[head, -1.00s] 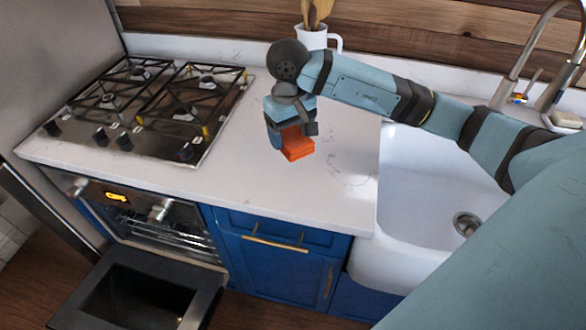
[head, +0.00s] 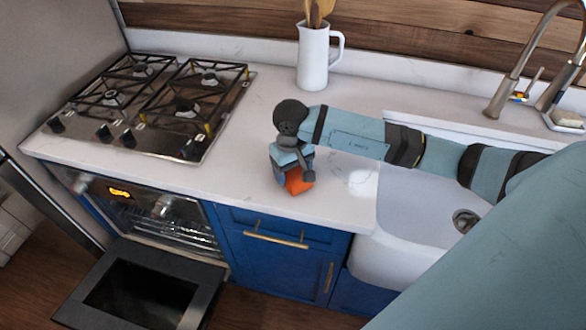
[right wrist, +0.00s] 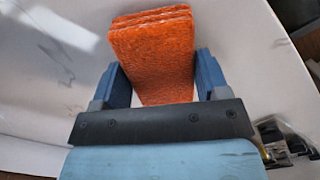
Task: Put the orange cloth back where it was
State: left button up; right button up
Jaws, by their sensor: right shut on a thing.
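The orange cloth (head: 298,182) is a folded, layered piece over the white counter, near its front edge. In the right wrist view the cloth (right wrist: 152,50) fills the space between the two blue fingers. My right gripper (head: 288,180) is shut on it, reaching down from above. In the head view the gripper and wrist hide part of the cloth. I cannot tell whether the cloth touches the counter. My left gripper is not in view.
A gas hob (head: 150,105) is left on the counter (head: 235,150). A white jug (head: 313,58) with wooden utensils stands at the back. The sink (head: 395,215) lies right. The oven door (head: 140,292) hangs open below. Counter around the cloth is clear.

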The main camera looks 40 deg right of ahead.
aim_at(292, 170)
jog(key=shift+f, duration=0.2)
jog(key=o, duration=0.8)
jog(key=shift+r, duration=0.1)
jog(key=shift+r, duration=0.45)
jog(key=r, duration=0.3)
jog(key=r+b, duration=0.1)
jog(key=r, duration=0.7)
jog(key=shift+w+r+b, duration=0.15)
jog(key=shift+w+b, duration=0.15)
jog(key=shift+b, duration=0.05)
